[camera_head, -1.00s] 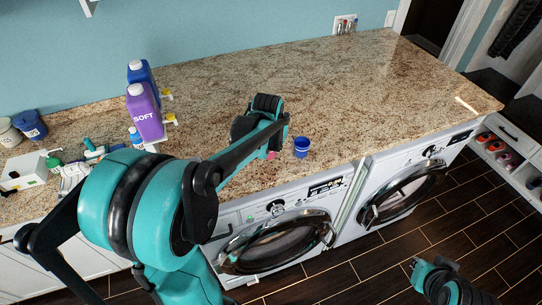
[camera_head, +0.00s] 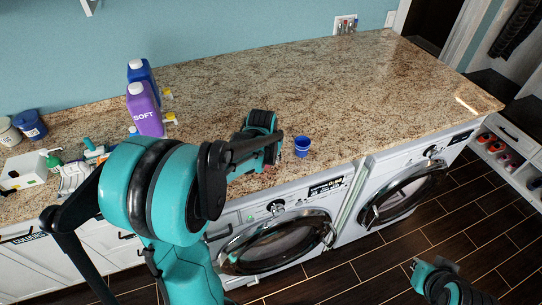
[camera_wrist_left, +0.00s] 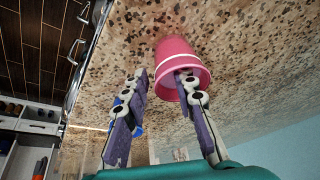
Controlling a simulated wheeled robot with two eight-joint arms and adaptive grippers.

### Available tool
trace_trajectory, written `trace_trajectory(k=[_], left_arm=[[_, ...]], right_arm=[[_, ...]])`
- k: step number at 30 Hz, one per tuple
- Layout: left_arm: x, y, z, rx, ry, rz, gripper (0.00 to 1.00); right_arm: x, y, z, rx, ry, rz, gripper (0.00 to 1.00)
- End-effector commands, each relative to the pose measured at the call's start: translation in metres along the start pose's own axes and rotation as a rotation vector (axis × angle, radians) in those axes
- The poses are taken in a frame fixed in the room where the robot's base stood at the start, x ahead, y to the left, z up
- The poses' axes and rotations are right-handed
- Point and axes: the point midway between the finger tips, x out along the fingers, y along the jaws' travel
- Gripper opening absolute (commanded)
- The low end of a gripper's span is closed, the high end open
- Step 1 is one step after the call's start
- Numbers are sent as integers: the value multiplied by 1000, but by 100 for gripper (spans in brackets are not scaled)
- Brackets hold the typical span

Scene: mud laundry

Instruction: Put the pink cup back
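The pink cup (camera_wrist_left: 174,58), with a white stripe, stands upright on the granite counter in the left wrist view, which is upside down. My left gripper (camera_wrist_left: 166,84) is open at the cup. One finger overlaps the cup's rim and the other is beside the cup, apart from it. I cannot tell whether the overlapping finger is inside the mouth. In the head view my left gripper (camera_head: 272,152) is low over the counter near its front edge and mostly hides the pink cup. My right gripper (camera_head: 428,272) is at the lower right; its fingers are unclear.
A blue cup (camera_head: 302,146) stands just right of my left gripper. A purple SOFT bottle (camera_head: 145,112) and a blue bottle (camera_head: 144,76) stand at the back left. Two washers (camera_head: 280,240) are under the counter (camera_head: 370,90), whose right part is clear.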

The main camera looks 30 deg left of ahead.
Motion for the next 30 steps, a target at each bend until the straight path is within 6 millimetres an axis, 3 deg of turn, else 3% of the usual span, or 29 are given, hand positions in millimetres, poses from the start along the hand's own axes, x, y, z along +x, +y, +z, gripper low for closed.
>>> trace_trajectory(k=[11,24,30], left_arm=[[-10,0,-2,0,0,0,27],[-99,0,-1,0,0,0,27],[-121,0,-1,0,1,0,27]], right_arm=[[-4,0,-3,0,0,0,0],[-14,0,-10,0,0,0,0],[-15,0,-11,0,0,0,0]])
